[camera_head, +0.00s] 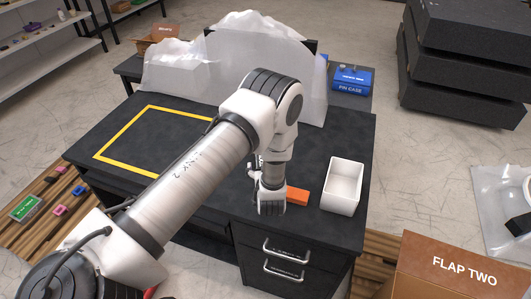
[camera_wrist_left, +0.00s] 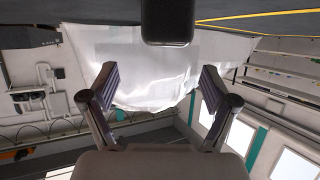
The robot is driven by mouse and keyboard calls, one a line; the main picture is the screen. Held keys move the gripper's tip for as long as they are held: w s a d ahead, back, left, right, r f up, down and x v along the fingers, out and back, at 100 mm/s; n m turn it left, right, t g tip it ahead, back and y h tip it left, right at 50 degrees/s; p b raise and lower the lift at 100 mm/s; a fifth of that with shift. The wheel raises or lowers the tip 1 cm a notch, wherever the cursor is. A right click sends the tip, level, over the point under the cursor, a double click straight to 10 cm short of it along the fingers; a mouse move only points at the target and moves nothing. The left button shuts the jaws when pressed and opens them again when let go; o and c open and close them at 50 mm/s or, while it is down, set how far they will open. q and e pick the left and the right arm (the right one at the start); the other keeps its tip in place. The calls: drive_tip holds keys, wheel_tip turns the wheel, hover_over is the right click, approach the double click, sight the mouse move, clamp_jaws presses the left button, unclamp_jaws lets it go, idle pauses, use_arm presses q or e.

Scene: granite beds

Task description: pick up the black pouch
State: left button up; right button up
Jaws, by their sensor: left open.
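I cannot clearly make out a black pouch in the head view; the dark table and my arm could hide it. In the left wrist view a dark rounded block (camera_wrist_left: 167,22) hangs in at the top centre; I cannot tell whether it is the pouch or a part of mine. My left gripper (camera_wrist_left: 155,78) is open, its two fingers apart with nothing between them. In the head view it is largely hidden by my own arm, low near the front of the black table (camera_head: 190,185). My right gripper is in neither view.
An orange block (camera_head: 297,196) and a white open bin (camera_head: 343,185) lie right of my wrist. A yellow outline (camera_head: 122,125) marks the table's left part. A translucent plastic sheet (camera_head: 270,55) and blue pin case (camera_head: 350,80) are behind. A carton (camera_head: 445,262) stands front right.

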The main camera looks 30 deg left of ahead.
use_arm(q)
drive_tip(key=a, duration=0.1)
drive_tip(key=w+a+f, duration=0.1)
drive_tip(key=w+a+p, duration=0.1)
drive_tip(key=shift+a+f, duration=0.1)
drive_tip(key=shift+f, duration=0.15)
drive_tip(key=shift+w+a+f+p, duration=0.2)
drive_tip(key=shift+w+a+p, duration=0.05)
drive_tip(key=shift+w, duration=0.35)
drive_tip(key=shift+w+a+f+p, duration=0.2)
drive_tip(key=shift+w+a, duration=0.05)
drive_tip(key=shift+w, duration=0.45)
drive_tip(key=shift+a+f, duration=0.1)
drive_tip(key=shift+f, duration=0.05)
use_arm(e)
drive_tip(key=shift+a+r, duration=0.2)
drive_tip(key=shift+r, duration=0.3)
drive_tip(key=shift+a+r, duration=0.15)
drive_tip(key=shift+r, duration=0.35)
use_arm(q)
drive_tip(key=shift+a, duration=0.15)
drive_tip(key=c, duration=1.5)
drive_tip(key=shift+w, duration=0.1)
drive_tip(key=shift+c, duration=0.2)
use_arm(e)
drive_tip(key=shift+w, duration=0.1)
